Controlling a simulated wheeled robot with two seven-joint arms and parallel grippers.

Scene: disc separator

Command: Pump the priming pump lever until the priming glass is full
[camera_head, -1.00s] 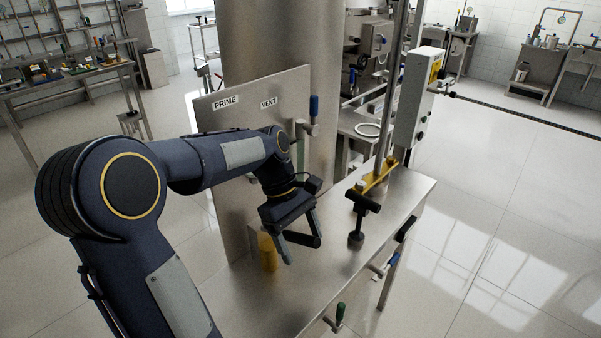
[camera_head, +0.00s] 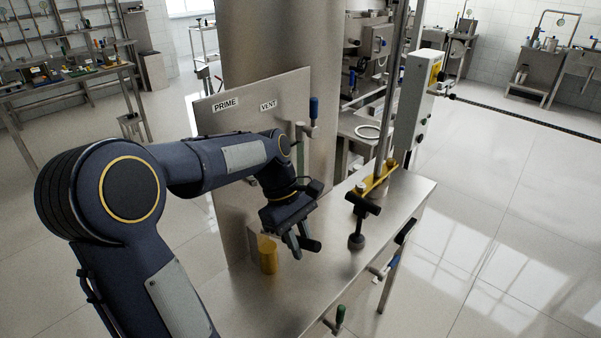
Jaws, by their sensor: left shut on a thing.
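My left gripper (camera_head: 298,244) is shut on the black grip of the pump lever (camera_head: 312,244), low over the steel bench. The grip's end sticks out to the right of the fingers. A yellow pump body (camera_head: 267,254) stands on the bench just left of the fingers; the link between it and the grip is mostly hidden. The panel behind carries a PRIME label (camera_head: 225,104) and a VENT label (camera_head: 268,104). A narrow upright tube, perhaps the priming glass (camera_head: 300,155), shows partly behind my arm; its fill level cannot be read. My right gripper is not in view.
A blue-handled valve (camera_head: 314,108) sits beside the VENT label. A black T-handle (camera_head: 362,215) stands on the bench (camera_head: 395,215) right of my gripper, with a yellow bracket (camera_head: 375,182) behind it.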

